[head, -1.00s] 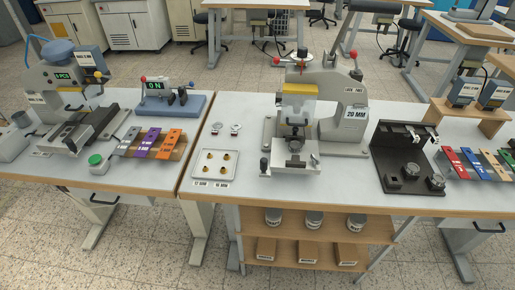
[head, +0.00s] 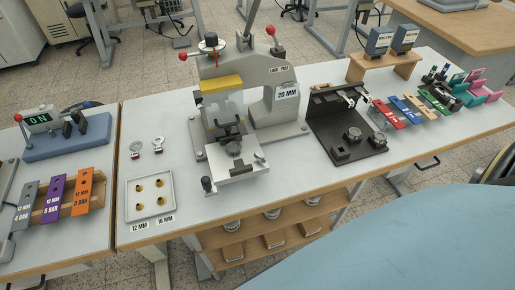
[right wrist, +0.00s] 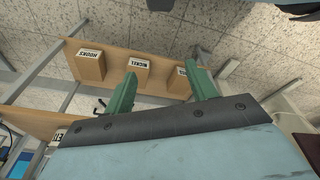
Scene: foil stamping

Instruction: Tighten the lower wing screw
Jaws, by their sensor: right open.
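The foil press (head: 262,95), marked 20 MM, stands at the back middle of the table. Its lower holder plate (head: 236,172) sticks out toward me below the yellow guard (head: 221,84). A small dark screw-like part (head: 238,163) shows at the lower die, and a small lever-like part (head: 260,158) sits at the plate's right side; I cannot tell which is the lower wing screw. In the right wrist view my right gripper (right wrist: 162,71) has green fingers spread apart and empty, over the shelf below the table, away from the press. My left gripper is out of view.
A tray with brass pieces (head: 131,211) lies left of the press, with two small rings behind it. A black fixture (head: 321,137) and coloured blocks (head: 408,108) stand to the right. Cardboard boxes (right wrist: 86,66) sit on the shelf below. My light blue arm fills the lower right.

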